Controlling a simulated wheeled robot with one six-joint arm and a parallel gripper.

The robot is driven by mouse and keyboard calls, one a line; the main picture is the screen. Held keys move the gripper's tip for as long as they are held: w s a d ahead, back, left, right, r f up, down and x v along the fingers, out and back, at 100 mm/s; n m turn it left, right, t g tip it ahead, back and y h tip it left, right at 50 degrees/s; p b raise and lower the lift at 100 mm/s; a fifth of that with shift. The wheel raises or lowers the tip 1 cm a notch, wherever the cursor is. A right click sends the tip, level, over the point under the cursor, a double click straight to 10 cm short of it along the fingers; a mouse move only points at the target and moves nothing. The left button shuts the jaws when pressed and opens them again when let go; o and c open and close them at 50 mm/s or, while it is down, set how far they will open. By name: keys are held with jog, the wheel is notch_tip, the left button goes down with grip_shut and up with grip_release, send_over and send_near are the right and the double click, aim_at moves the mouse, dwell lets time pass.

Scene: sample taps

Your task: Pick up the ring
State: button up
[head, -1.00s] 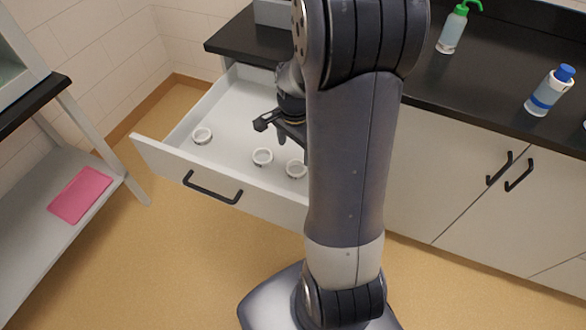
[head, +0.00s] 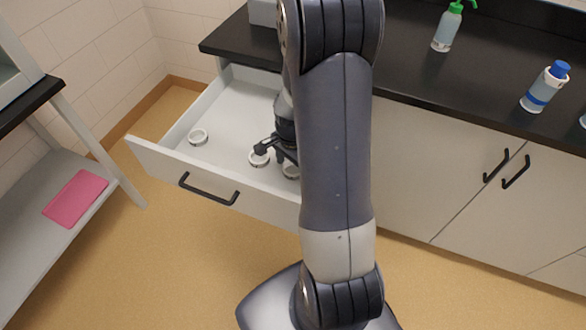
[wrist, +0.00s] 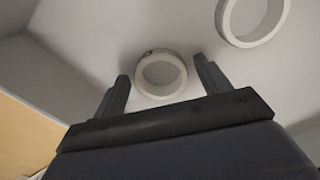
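Another ring (wrist: 245,42) lies beyond the right finger, cut off by the frame.
The drawer's front wall (head: 160,160) with its dark handle (head: 208,190) stands between the rings and the open floor. A dark counter (head: 415,75) carries a spray bottle (head: 445,32) and a blue-capped bottle (head: 545,88). A shelf at left holds a pink mat (head: 75,198).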

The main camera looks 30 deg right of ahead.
jog(key=c, duration=0.9)
jog(key=shift+c, duration=0.2)
